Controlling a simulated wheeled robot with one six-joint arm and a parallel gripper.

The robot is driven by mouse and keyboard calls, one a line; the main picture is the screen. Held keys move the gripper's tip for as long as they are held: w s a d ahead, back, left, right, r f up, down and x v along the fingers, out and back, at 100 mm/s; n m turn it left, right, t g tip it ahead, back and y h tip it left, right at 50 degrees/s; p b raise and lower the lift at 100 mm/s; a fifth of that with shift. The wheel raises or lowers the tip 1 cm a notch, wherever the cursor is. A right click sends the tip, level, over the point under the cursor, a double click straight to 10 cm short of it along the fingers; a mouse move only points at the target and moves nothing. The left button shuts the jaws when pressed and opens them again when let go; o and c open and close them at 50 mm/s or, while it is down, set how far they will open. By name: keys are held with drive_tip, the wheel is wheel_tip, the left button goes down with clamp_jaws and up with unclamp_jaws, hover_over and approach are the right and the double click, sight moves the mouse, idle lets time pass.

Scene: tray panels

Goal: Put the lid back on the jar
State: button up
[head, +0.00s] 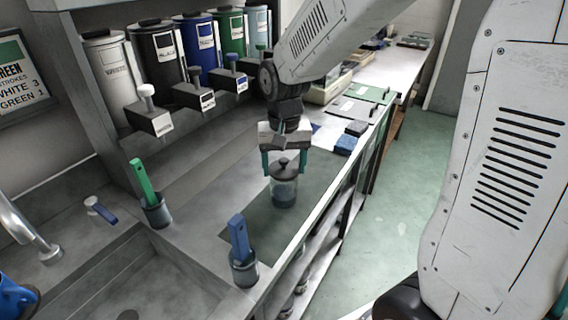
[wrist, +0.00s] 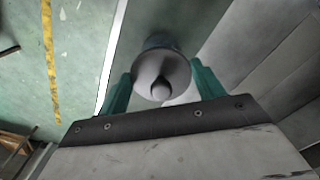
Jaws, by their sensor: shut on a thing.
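The glass jar (head: 284,190) with bluish contents stands on a dark mat on the counter. The grey lid (head: 285,168) with a round knob is at the jar's mouth; whether it is fully seated I cannot tell. My gripper (head: 285,162) is above the jar, its green fingers on either side of the lid and shut on it. In the wrist view the lid (wrist: 161,74) sits between the two green fingertips, knob toward the camera. The jar (wrist: 157,41) shows only partly behind the lid there.
A green-handled tool stands in a cup (head: 156,212) and a blue-handled one in another cup (head: 244,268), near the sink (head: 110,280). Colored dispensers (head: 155,60) line the back wall. The counter's front edge is close to the jar.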

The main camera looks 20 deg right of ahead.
drive_tip(key=o, duration=1.2)
drive_tip(key=shift+r, duration=3.5)
drive_tip(key=shift+c, duration=0.4)
clamp_jaws()
drive_tip(key=shift+f, duration=0.2)
